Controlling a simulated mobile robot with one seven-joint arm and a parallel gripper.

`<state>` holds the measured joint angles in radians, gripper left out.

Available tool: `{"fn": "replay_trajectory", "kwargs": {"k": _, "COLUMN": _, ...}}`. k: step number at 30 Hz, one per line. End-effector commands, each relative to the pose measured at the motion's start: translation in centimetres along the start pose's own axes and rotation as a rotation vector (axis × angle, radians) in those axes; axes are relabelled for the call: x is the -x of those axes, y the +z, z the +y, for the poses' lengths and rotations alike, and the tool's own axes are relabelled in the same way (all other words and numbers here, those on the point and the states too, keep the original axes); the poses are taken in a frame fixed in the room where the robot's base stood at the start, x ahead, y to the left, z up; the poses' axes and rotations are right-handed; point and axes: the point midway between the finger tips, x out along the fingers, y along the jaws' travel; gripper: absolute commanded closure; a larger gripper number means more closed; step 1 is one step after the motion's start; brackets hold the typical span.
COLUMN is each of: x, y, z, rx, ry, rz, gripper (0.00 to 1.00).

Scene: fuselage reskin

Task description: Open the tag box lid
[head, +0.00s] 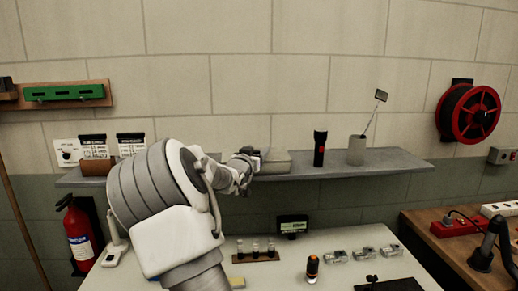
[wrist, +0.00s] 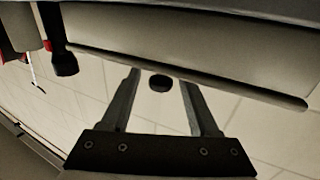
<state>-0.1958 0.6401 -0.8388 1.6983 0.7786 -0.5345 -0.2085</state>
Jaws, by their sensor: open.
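A pale grey-green box (head: 275,163), which looks like the tag box, sits on the wall shelf, partly behind my arm. In the wrist view, which looks upside down, its plain wall (wrist: 200,40) fills the upper right. The lid's edge (wrist: 250,86) runs along it, and the lid looks closed. A dark round knob (wrist: 159,83) shows just beyond that edge; how it joins the lid is not clear. My gripper (wrist: 160,77) is open, its two fingers either side of the knob in the picture, with no clear contact. In the head view my gripper (head: 250,158) is small, at the box's left end.
A black flashlight (head: 320,149) stands just right of the box on the shelf (head: 390,164), then a grey cup (head: 357,149) holding a thin-handled tool. Label cards (head: 131,143) are at the left. Vials (head: 256,249) and small clear boxes (head: 363,253) are on the table below.

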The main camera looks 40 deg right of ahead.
Motion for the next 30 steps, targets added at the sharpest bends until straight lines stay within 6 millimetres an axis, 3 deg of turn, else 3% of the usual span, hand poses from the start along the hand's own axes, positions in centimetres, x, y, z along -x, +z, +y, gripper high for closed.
{"fn": "replay_trajectory", "kwargs": {"k": 6, "x": -2.2, "y": 0.0, "z": 0.0, "rx": 0.001, "ry": 0.000, "rz": 0.000, "gripper": 0.39}}
{"fn": "replay_trajectory", "kwargs": {"k": 18, "x": -2.7, "y": 0.0, "z": -0.1, "rx": -0.001, "ry": -0.001, "rz": -0.001, "gripper": 0.40}}
{"fn": "replay_trajectory", "kwargs": {"k": 28, "x": -2.7, "y": 0.0, "z": -0.1, "rx": 0.000, "ry": -0.001, "rz": -0.001, "gripper": 1.00}}
{"fn": "replay_trajectory", "kwargs": {"k": 30, "x": -2.7, "y": 0.0, "z": -0.1, "rx": 0.000, "ry": -0.001, "rz": -0.001, "gripper": 1.00}}
